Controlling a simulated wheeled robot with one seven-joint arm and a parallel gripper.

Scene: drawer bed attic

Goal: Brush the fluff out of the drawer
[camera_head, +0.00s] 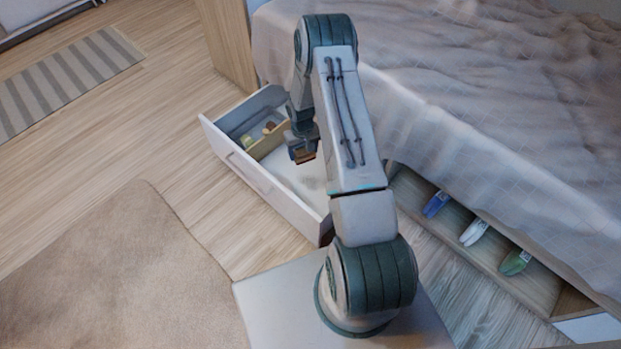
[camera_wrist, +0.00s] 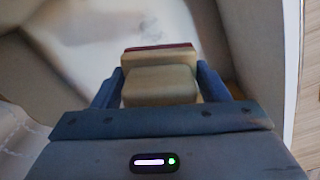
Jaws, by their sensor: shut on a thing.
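The drawer (camera_head: 245,175) is pulled out from under the bed, with a white front and a pale floor. My gripper (camera_head: 302,148) is over the drawer, shut on a small wooden brush (camera_head: 304,157). In the wrist view the brush (camera_wrist: 160,85) shows as a tan block with a dark red edge between the two fingers of my gripper (camera_wrist: 160,72). Faint grey fluff (camera_head: 312,183) seems to lie on the drawer floor near the brush. I cannot tell whether the brush touches the floor.
A divided section (camera_head: 262,138) at the drawer's far left end holds small green and brown items. The bed (camera_head: 470,110) overhangs on the right. Several shoes, one of them blue (camera_head: 436,204), stand on a low shelf. A beige rug (camera_head: 120,275) lies in front.

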